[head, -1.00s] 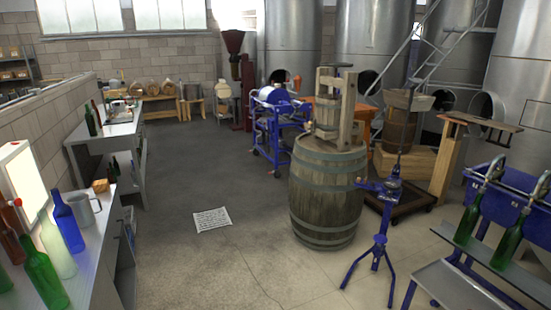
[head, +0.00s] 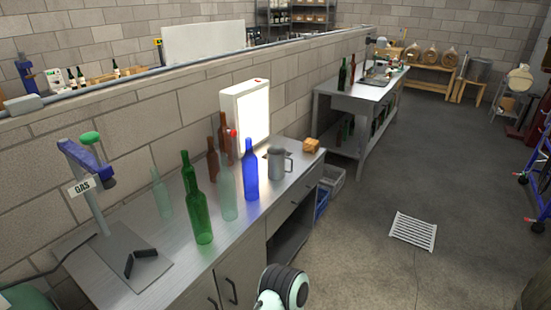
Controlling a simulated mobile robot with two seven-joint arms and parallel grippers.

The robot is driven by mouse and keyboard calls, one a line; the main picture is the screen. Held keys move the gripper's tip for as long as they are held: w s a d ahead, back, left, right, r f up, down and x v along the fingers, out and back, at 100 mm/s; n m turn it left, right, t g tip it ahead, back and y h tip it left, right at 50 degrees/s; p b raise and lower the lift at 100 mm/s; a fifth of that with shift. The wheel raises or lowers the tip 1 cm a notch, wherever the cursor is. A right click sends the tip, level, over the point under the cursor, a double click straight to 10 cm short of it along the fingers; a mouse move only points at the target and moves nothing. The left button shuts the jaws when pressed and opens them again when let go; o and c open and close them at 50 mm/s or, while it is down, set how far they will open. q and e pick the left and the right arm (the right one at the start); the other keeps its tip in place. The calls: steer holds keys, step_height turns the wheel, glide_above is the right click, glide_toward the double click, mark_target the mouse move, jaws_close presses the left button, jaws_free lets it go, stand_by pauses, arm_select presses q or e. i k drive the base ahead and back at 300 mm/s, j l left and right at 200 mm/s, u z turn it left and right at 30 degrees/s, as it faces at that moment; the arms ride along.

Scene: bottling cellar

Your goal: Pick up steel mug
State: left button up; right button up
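The steel mug (head: 277,163), grey with a handle on its right side, stands upright on the metal counter (head: 240,232) near its far right end. A blue bottle (head: 250,172) stands just left of it and a small orange-brown block (head: 311,145) lies just right of it. Neither gripper shows in the head view. A rounded white and dark part of my own body shows at the bottom edge, in front of the counter.
Green, clear and brown bottles stand left of the mug, before a lit panel (head: 246,117). Crates (head: 332,178) sit beyond the counter. The floor to the right is open around a white grate (head: 413,231).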

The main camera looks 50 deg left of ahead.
mark_target(280, 164)
steer(key=i+u, duration=0.4)
steer(key=i+l+u, duration=0.1)
steer(key=i+u, duration=0.25)
steer(key=i+l+u, duration=0.2)
steer(key=i+u, duration=0.2)
steer(key=i+l+u, duration=0.1)
steer(key=u, duration=0.35)
steer(key=i+l+u, duration=0.2)
steer(key=u, duration=0.3)
steer(key=i+l+u, duration=0.2)
steer(key=u, duration=0.25)
